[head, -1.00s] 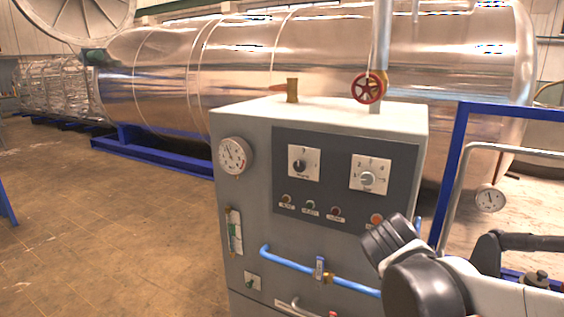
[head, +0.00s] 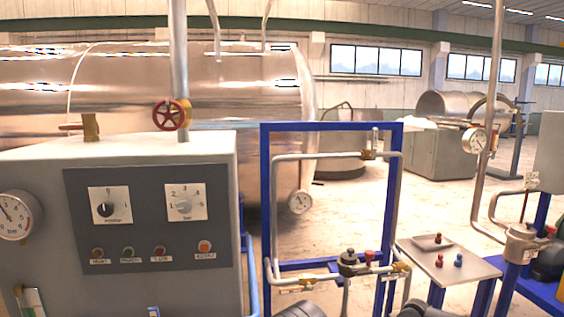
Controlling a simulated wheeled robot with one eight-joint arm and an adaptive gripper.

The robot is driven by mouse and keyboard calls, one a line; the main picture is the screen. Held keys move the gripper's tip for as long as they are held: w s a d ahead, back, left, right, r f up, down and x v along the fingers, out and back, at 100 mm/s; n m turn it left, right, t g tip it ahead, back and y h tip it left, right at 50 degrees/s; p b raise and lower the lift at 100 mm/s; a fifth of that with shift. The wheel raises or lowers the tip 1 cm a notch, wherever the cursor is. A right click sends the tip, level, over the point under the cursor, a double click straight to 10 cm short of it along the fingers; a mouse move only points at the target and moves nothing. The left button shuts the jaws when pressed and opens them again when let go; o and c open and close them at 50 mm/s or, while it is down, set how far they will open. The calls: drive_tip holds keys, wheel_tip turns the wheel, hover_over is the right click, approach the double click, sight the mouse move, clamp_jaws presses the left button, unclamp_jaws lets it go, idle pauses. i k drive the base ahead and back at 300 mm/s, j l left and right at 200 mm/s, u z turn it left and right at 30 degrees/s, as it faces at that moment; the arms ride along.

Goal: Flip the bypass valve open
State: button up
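No label that I can read marks the bypass valve. A blue valve handle (head: 153,312) shows only its tip at the bottom edge, on the front of the grey cabinet; its pipe is below the picture. A blue frame (head: 265,200) stands right of the cabinet and carries grey pipes. Low on it are a black-topped fitting (head: 348,257), a red knob (head: 369,257) and a brass valve (head: 398,269). Another brass fitting (head: 370,155) sits on its upper pipe. My gripper is not in view; only dark parts of my arm show at the bottom edge.
The grey cabinet (head: 215,160) fills the left, with a gauge (head: 16,215), dials and a red handwheel (head: 167,115). A small table (head: 470,266) with red and blue pieces stands right of the frame. Piping with a gauge (head: 475,141) stands far right. Floor behind is open.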

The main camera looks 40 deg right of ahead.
sight(375, 132)
drive_tip(key=z, duration=1.65)
